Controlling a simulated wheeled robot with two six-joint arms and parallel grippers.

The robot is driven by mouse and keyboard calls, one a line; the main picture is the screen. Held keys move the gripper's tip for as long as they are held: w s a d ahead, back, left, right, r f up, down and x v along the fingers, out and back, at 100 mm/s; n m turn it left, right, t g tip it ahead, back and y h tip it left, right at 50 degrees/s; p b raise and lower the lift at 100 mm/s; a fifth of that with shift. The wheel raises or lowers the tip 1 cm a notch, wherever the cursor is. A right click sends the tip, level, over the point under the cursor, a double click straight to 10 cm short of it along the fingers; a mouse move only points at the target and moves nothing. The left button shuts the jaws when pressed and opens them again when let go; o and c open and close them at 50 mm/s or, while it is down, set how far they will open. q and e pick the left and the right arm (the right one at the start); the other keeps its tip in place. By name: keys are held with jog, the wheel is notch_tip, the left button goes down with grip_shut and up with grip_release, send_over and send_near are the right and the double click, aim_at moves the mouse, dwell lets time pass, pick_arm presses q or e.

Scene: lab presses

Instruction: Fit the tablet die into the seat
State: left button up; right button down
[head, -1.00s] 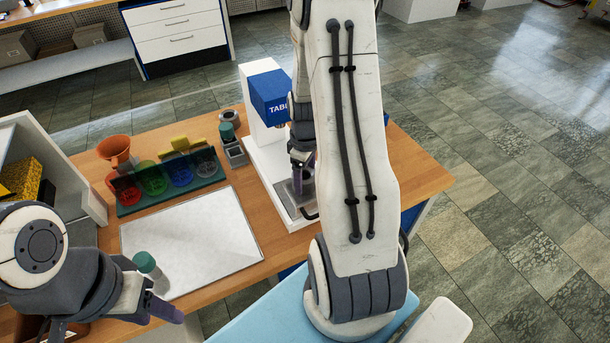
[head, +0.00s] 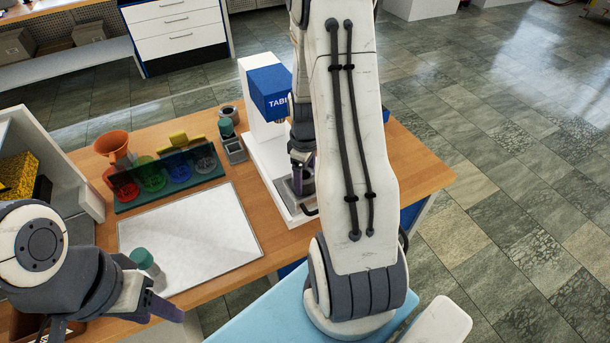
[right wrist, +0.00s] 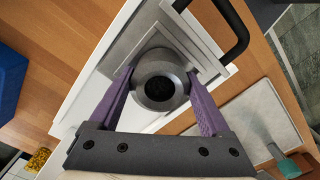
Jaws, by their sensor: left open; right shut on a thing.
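The tablet die is a grey metal ring with a dark bore (right wrist: 160,84), seen from above in the right wrist view. My right gripper (right wrist: 160,95) has its purple fingers on both sides of the die and is shut on it. The die is over the square grey metal seat plate (right wrist: 205,62); I cannot tell whether it touches it. In the head view the right gripper (head: 303,170) is at the white and blue tablet press (head: 257,150), with the die hidden. My left gripper (head: 160,300) is open and empty at the lower left.
A black handle (right wrist: 236,35) curves beside the seat plate. A white tray (head: 190,235), a green-capped bottle (head: 143,260), a rack of coloured discs (head: 165,180), an orange funnel (head: 112,146) and a grey block with a green-topped item (head: 233,148) are on the wooden table.

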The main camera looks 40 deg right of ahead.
jog(key=shift+f, duration=0.25)
grip_release()
jog(key=shift+r, duration=0.1)
notch_tip(320, 180, up, 10)
jog(key=b, duration=0.1)
jog(key=shift+r, duration=0.2)
dwell(0.3)
